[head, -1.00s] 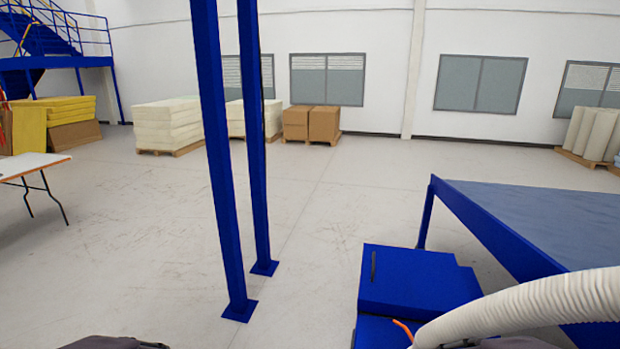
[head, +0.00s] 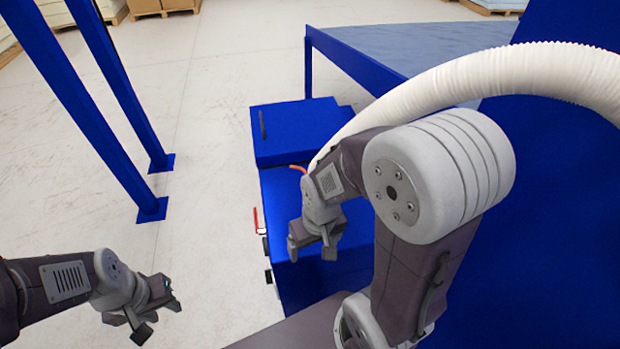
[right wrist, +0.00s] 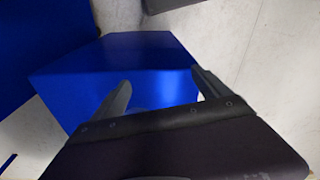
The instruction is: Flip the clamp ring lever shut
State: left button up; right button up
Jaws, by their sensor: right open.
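In the head view a small orange lever-like piece (head: 298,168) sticks out by the lower end of the white ribbed hose (head: 480,75), above the blue machine box (head: 295,132). The clamp ring itself is hidden behind my right arm. My right gripper (head: 311,252) is open and empty above the blue box, nearer to me than the orange piece. In the right wrist view its two fingers (right wrist: 162,92) are spread, with a blue surface beyond them and no lever visible. My left gripper (head: 158,320) is at lower left over bare floor, its fingers apart and empty.
A red handle (head: 256,220) is on the left side of the blue box. Two blue posts (head: 110,150) stand at the left. A blue-framed table (head: 400,50) lies behind, and a large blue panel (head: 540,200) is at the right. The floor between posts and box is clear.

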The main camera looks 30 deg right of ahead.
aim_at(303, 170)
jog(key=i+j+z, duration=0.1)
jog(key=j, duration=0.25)
jog(key=i+j+z, duration=0.25)
jog(key=i+j, duration=0.15)
jog(key=i+j+z, duration=0.25)
jog(key=i+j, duration=0.15)
